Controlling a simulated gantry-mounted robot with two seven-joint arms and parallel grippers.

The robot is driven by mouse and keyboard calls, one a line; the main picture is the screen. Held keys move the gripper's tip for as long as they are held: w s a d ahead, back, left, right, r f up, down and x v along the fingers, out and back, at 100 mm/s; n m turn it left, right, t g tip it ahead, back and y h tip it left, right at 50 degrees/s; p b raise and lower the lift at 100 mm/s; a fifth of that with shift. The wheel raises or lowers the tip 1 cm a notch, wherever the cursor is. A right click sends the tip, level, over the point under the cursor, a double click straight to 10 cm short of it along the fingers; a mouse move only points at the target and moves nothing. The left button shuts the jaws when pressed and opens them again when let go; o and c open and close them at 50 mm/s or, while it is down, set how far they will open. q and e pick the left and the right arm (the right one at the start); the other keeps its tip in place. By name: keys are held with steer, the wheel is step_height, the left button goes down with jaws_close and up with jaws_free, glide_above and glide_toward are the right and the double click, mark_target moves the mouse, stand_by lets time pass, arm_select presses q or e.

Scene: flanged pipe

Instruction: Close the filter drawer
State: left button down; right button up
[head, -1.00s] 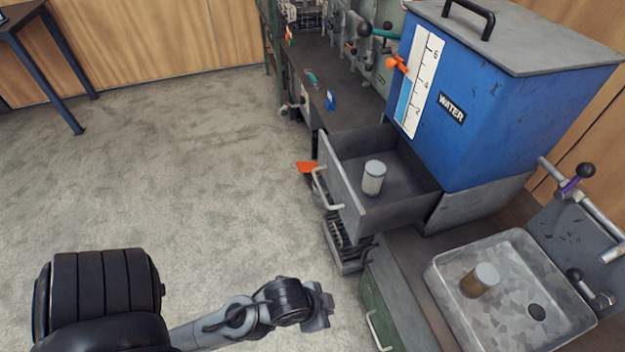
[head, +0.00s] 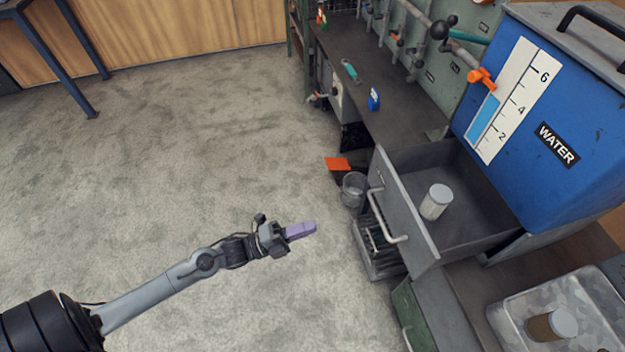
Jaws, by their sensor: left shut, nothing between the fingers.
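The filter drawer (head: 415,222) is a grey metal drawer standing open below the blue water tank. Its front, with a pale curved handle (head: 384,217), faces left toward the open floor. A white-lidded cylindrical filter (head: 436,202) stands upright inside the drawer. My left gripper (head: 312,228) has purple fingers and is shut and empty. It is over the floor, left of the drawer handle and apart from it. My right gripper is not in view.
The blue water tank (head: 540,120) with a level gauge stands behind the drawer. A clear container (head: 353,190) and orange piece (head: 338,164) are left of the drawer. Carpet at left is free.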

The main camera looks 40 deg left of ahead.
arm_select(q)
steer(key=w+d+r+b, duration=0.2)
steer(key=w+d, duration=0.1)
steer(key=w, duration=0.3)
steer(key=w+d+r+m+b, duration=0.1)
steer(key=w+d+r+b, duration=0.1)
steer(key=w, duration=0.4)
steer(key=shift+w+d+b, duration=0.3)
steer(key=shift+d+b, duration=0.1)
steer(key=shift+d, duration=0.2)
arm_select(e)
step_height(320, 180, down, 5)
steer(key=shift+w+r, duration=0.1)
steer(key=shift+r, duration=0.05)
